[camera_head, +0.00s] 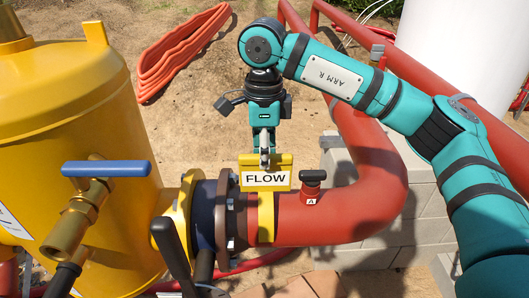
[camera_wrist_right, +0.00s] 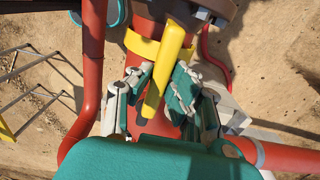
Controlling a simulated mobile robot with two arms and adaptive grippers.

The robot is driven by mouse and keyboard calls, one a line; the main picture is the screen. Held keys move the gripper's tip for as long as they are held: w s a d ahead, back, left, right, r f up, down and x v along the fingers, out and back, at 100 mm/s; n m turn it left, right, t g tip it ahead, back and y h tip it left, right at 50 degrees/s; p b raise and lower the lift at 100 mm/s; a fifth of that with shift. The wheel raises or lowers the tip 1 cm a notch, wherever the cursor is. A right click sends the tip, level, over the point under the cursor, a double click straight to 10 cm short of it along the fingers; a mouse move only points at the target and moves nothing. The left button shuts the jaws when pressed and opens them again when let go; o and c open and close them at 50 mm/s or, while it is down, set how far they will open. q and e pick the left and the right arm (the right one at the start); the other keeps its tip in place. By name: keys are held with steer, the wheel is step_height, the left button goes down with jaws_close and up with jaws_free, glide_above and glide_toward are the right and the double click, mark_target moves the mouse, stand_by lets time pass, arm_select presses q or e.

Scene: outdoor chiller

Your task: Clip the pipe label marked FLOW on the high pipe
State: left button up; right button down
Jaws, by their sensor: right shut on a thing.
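The yellow pipe label marked FLOW (camera_head: 265,180) is upright, its white face towards the head camera. It is at the top of the thick red pipe (camera_head: 325,218), beside the flange. A yellow band (camera_head: 266,217) lies on the pipe directly below the label; I cannot tell whether it is part of the label's clip. My right gripper (camera_head: 265,155) is above the pipe, shut on the label's upper part. In the right wrist view the label (camera_wrist_right: 168,65) is edge-on between the two fingers (camera_wrist_right: 160,92), over the red pipe. My left gripper is not in view.
A yellow tank (camera_head: 70,130) and a blue-handled valve (camera_head: 105,169) stand left. A dark knob marked A (camera_head: 312,184) is on the pipe just right of the label. Grey blocks (camera_head: 372,240) are behind. An orange hose (camera_head: 180,50) lies on the open ground.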

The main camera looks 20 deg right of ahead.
steer(key=shift+f, duration=0.2)
steer(key=shift+f+b, duration=0.85)
steer(key=shift+f, duration=0.05)
steer(key=shift+f, duration=0.1)
steer(key=c, duration=0.7)
jaws_free()
steer(key=shift+r, duration=0.2)
step_height(320, 180, up, 7)
steer(key=p, duration=0.4)
steer(key=shift+f, duration=0.1)
